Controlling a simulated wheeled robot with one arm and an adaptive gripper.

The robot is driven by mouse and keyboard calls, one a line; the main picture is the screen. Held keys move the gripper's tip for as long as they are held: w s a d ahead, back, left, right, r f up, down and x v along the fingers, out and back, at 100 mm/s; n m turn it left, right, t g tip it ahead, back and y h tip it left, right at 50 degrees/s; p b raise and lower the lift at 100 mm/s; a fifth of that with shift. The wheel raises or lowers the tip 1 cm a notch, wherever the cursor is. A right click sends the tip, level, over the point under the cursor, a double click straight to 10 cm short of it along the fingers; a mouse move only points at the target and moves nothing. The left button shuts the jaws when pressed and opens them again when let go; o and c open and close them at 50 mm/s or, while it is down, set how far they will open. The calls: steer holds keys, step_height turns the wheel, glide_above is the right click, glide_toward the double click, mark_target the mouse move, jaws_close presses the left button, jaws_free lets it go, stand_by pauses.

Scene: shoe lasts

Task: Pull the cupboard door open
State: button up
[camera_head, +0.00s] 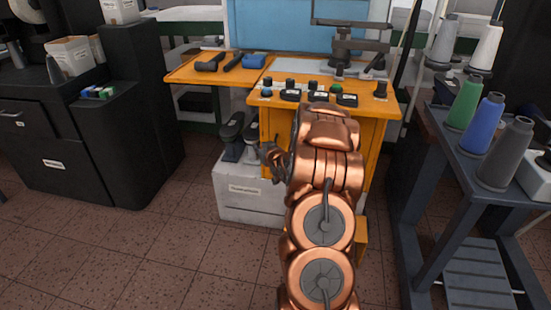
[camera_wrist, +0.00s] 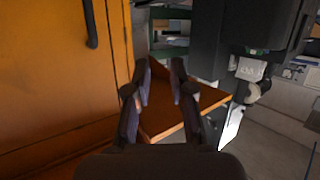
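The orange cupboard front (camera_wrist: 55,85) fills the left of the wrist view, with a dark bar handle (camera_wrist: 90,24) near its top. The front looks flat, with a seam along its right side; I see no gap there. My gripper (camera_wrist: 160,70) points to the right of the handle, with its two dark fingers apart and nothing between them. The handle is not between the fingers. In the head view, my copper arm covers most of the orange cupboard (camera_head: 372,150) under the workbench, and the handle is hidden there.
An orange worktop (camera_head: 205,72) carries hammers and small pots. A white crate (camera_head: 245,196) with shoe lasts stands left of my arm. A grey trolley (camera_head: 425,165) with thread cones stands close on the right. Black cabinets (camera_head: 60,150) stand left; tiled floor between is clear.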

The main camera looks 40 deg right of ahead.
steer(key=s+d+f+m+t+h+b, duration=0.1)
steer(key=s+d+f+t+h+b, duration=0.2)
steer(key=d+f, duration=0.5)
steer(key=shift+y, duration=0.5)
steer(key=shift+r+b+x, duration=0.15)
steer(key=shift+b+x, duration=0.4)
steer(key=shift+x, duration=1.25)
steer(key=shift+r+b+x, duration=0.15)
steer(key=shift+b+x, duration=0.35)
steer(key=shift+x, duration=1.3)
steer(key=shift+c, duration=0.2)
jaws_close()
